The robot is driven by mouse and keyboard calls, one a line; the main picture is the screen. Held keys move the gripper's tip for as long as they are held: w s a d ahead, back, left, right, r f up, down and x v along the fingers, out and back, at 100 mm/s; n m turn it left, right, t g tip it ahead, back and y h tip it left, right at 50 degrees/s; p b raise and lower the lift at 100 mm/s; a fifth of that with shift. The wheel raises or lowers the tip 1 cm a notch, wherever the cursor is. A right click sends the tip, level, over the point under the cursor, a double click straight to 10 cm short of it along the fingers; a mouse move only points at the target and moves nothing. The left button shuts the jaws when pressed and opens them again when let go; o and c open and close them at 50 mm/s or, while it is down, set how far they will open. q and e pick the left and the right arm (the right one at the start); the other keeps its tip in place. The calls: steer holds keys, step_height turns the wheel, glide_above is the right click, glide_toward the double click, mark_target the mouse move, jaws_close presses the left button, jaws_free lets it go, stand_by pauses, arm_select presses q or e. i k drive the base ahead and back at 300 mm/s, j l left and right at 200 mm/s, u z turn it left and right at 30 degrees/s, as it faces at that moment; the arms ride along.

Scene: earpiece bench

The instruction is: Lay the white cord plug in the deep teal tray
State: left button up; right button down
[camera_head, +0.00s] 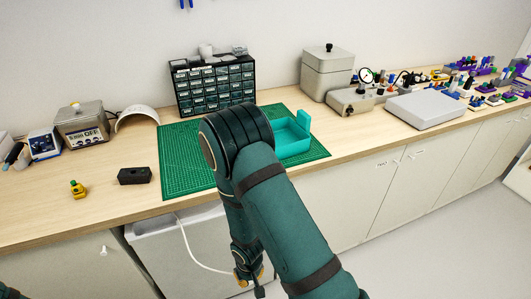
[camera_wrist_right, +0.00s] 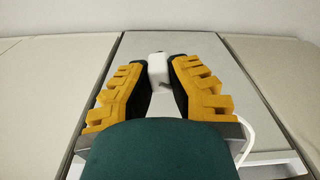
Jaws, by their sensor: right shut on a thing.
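The teal tray (camera_head: 293,147) lies on the green cutting mat, its left part hidden behind my right arm. My right gripper (camera_head: 249,279) hangs low in front of the bench, below the worktop edge. In the right wrist view the right gripper (camera_wrist_right: 160,82) is shut on the white cord plug (camera_wrist_right: 158,66), which shows between its yellow-and-black fingers. The white cord (camera_head: 190,248) drops from the bench edge and curves to the gripper; it also shows in the wrist view (camera_wrist_right: 247,137). My left gripper is out of view.
The green mat (camera_head: 180,160) carries the tray, with a black drawer cabinet (camera_head: 215,85) behind it. A black block (camera_head: 134,175) and a small yellow item (camera_head: 78,189) lie to the left. Grey boxes (camera_head: 328,70) and a gauge device stand to the right. Cupboard fronts face the gripper.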

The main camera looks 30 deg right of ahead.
mark_target(284, 137)
steer(key=l+u, duration=0.3)
steer(key=l, duration=0.5)
steer(key=l+u, duration=0.25)
steer(key=l, duration=0.55)
